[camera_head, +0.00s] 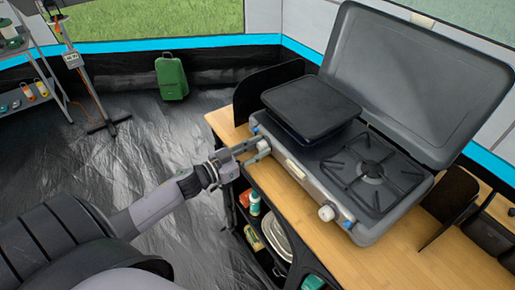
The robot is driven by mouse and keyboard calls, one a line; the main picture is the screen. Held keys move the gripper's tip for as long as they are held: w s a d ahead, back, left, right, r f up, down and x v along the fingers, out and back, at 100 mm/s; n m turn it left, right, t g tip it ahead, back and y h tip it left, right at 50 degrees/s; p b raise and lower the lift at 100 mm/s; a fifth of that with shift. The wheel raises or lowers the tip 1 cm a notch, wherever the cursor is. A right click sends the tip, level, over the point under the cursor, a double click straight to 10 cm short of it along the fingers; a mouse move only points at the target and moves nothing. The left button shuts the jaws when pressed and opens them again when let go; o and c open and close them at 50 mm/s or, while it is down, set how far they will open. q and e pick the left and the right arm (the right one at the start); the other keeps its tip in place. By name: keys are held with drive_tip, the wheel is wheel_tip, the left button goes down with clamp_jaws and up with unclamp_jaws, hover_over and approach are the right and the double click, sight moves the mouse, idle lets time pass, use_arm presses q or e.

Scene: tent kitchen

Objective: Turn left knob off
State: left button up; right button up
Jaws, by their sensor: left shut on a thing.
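A grey camping stove (296,172) with its lid raised stands on a wooden counter. The left knob (262,146) is a small pale knob on the front-left of the stove, partly hidden by my left gripper. My left gripper (254,150) is at the left knob, with its fingers shut on it. The knob's turn angle is too small to tell. The right knob (327,212) is white and sits at the front-right, clear of any gripper. My right gripper is not in view.
A black griddle (311,105) covers the stove's left side, and a bare burner (371,170) is on the right. The wooden counter (392,268) is clear in front. Shelves below hold bottles and plates (276,234). A green bag (171,77) stands by the tent wall.

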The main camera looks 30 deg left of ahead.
use_arm(q)
drive_tip(key=shift+c, duration=0.9)
